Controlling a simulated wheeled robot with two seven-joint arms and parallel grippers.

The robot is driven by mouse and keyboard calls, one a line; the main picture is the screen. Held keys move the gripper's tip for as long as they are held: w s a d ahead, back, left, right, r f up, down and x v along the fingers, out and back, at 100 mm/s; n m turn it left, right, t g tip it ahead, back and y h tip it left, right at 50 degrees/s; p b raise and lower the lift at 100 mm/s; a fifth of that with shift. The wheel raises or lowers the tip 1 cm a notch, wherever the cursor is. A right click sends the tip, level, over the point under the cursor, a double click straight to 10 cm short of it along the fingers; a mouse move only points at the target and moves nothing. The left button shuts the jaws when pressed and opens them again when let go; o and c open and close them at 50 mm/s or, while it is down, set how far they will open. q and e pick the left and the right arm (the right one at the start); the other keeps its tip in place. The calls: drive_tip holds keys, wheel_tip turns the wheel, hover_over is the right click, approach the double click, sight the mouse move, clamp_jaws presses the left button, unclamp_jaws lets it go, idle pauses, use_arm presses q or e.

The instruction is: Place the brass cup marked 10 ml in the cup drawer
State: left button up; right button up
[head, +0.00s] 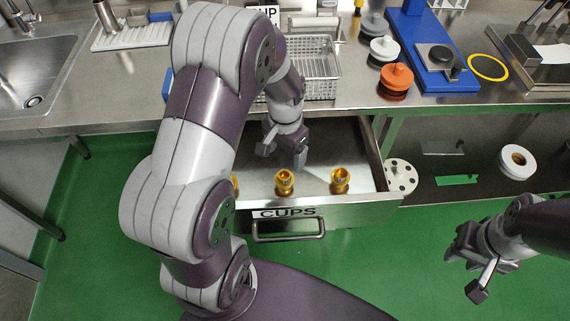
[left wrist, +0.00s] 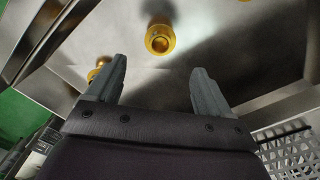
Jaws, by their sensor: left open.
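The cup drawer (head: 362,148), labelled CUPS, is pulled open. Two brass cups, a middle one (head: 285,182) and a right one (head: 340,180), stand near its front wall. A third brass cup (head: 235,186) is mostly hidden behind my left arm. My left gripper (head: 283,156) is open and empty over the drawer, behind the middle cup. In the left wrist view one cup (left wrist: 160,40) lies beyond the open fingers (left wrist: 160,88), and another (left wrist: 97,72) is partly hidden by a finger. No volume marks are readable. My right gripper (head: 468,272) is open and empty over the floor at right.
A wire basket (head: 318,68) stands on the counter behind the drawer. Orange (head: 396,80) and white (head: 383,48) knobbed discs and a blue stand (head: 408,25) are to its right. A lower shelf (head: 440,185) holds a white tape roll (head: 517,161). A sink (head: 35,65) is at left.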

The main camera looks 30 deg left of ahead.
use_arm(q)
drive_tip(key=s+d+r+n, duration=0.1)
drive_tip(key=s+d+r, duration=0.1)
drive_tip(key=s+r, duration=0.1)
drive_tip(key=s+d+r+n+t, duration=0.1)
drive_tip(key=s+d+r, duration=0.2)
drive_tip(key=s, duration=0.3)
drive_tip(key=shift+s+d, duration=0.15)
drive_tip(key=shift+r, duration=0.1)
idle(0.5)
